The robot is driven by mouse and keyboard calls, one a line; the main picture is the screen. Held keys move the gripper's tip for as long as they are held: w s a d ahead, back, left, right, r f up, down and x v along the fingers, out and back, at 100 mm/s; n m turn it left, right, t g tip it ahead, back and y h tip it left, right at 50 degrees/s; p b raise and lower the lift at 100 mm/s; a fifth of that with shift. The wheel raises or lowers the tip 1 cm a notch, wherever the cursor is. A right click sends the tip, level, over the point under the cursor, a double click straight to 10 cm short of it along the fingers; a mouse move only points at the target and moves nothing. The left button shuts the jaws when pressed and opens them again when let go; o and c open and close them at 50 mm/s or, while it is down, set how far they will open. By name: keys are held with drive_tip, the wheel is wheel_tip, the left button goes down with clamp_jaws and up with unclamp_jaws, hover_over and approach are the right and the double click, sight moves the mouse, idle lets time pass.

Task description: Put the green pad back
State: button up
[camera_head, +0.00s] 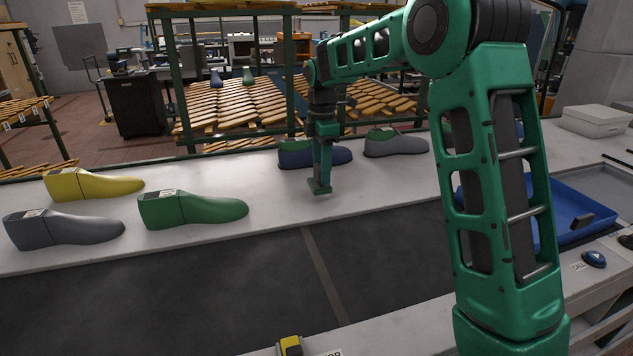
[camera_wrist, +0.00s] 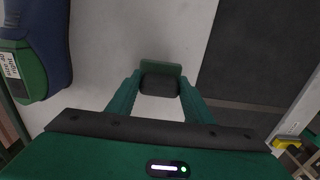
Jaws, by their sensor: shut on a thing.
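My gripper (camera_head: 320,180) hangs pointing down over the white bench top, in front of the blue last. In the wrist view my gripper (camera_wrist: 160,92) has its two green fingers closed on the green pad (camera_wrist: 161,68), which has a dark block on its near side. The green pad (camera_head: 319,188) also shows at the fingertips in the head view, close above the white surface; I cannot tell whether it touches. A blue tray (camera_head: 590,190) lies at the right, partly hidden by my arm, with a dark block (camera_head: 581,221) in it.
Yellow (camera_head: 95,184), grey (camera_head: 65,230) and green (camera_head: 195,209) lasts stand at the left. A blue last with green (camera_head: 338,155) and a grey last (camera_head: 395,145) stand at the back. The dark belt (camera_head: 390,250) in front is clear. A white box (camera_head: 596,121) is at the back right.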

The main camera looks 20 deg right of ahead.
drive_tip(key=shift+f, duration=1.75)
drive_tip(key=o, duration=1)
wheel_tip(320, 180, up, 11)
drive_tip(key=shift+r, duration=0.55)
